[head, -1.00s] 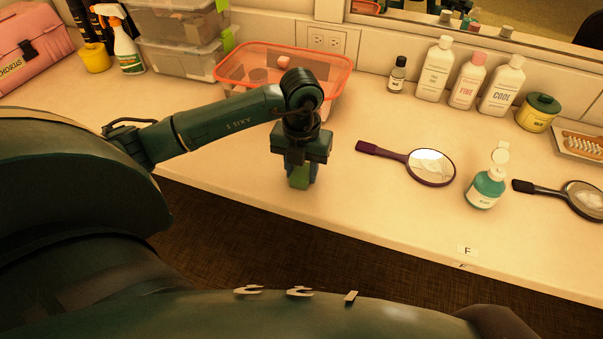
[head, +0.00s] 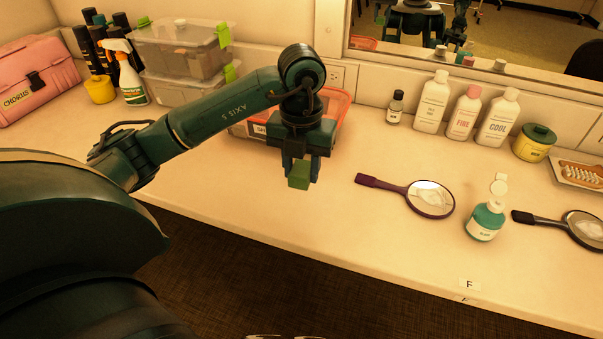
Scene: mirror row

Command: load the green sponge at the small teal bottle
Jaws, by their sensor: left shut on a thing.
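The green sponge (head: 299,176) is a small green block between the fingertips of my left gripper (head: 300,170). The gripper is shut on it and points down, and the sponge appears held above the counter. The small teal bottle (head: 485,221) stands upright near the counter's front edge on the right, with a white label. Its pale flip cap (head: 499,186) stands open above the neck. The bottle is well to the right of my left gripper, apart from it. My right gripper does not show.
A purple hand mirror (head: 430,199) lies between my left gripper and the bottle. A black hand mirror (head: 584,228) lies right of the bottle. An orange-rimmed bin (head: 339,108) is behind my gripper.

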